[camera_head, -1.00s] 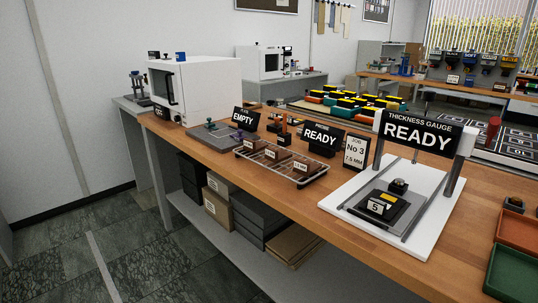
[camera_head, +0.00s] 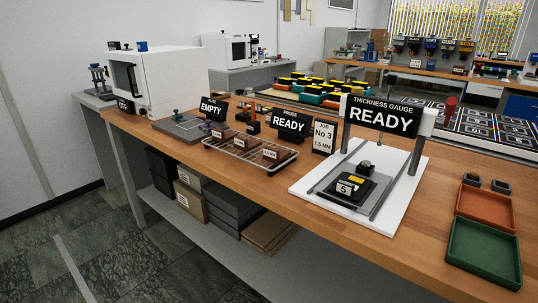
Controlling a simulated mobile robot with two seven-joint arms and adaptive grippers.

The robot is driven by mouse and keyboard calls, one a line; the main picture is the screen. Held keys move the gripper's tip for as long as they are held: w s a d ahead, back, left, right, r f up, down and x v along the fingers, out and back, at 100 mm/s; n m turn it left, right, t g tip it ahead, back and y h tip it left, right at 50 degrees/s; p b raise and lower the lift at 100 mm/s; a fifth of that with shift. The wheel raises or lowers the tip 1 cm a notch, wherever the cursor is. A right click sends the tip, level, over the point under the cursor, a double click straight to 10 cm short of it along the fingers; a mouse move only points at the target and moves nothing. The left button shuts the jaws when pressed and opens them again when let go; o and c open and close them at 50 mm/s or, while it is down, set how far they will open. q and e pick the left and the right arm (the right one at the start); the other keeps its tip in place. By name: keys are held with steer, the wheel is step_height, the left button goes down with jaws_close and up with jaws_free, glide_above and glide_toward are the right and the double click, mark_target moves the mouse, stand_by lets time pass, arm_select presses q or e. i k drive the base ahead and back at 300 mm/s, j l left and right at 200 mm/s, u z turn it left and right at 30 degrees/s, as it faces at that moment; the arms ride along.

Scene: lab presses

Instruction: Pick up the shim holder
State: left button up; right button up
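Nothing in view is plainly marked as a shim holder. A wire tray (camera_head: 235,164) on the wooden bench holds several brown blocks (camera_head: 271,154) with small white labels, too small to read surely. Right of it stands the thickness gauge (camera_head: 384,117), its sign reading READY. Neither of my grippers is in view.
A JOB No 3 card (camera_head: 323,138) stands between the READY press sign (camera_head: 289,124) and the gauge. A white oven-like box (camera_head: 165,80) stands at the far left. An orange tray (camera_head: 486,208) and green tray (camera_head: 484,252) lie at right. The front bench strip is mostly clear.

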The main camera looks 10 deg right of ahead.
mark_target(277, 155)
steer(key=i+j+z, duration=0.15)
steer(key=z, duration=0.95)
steer(key=j+z, duration=0.35)
steer(key=i+j+z, duration=0.1)
steer(key=j+z, duration=0.25)
steer(key=j, duration=0.2)
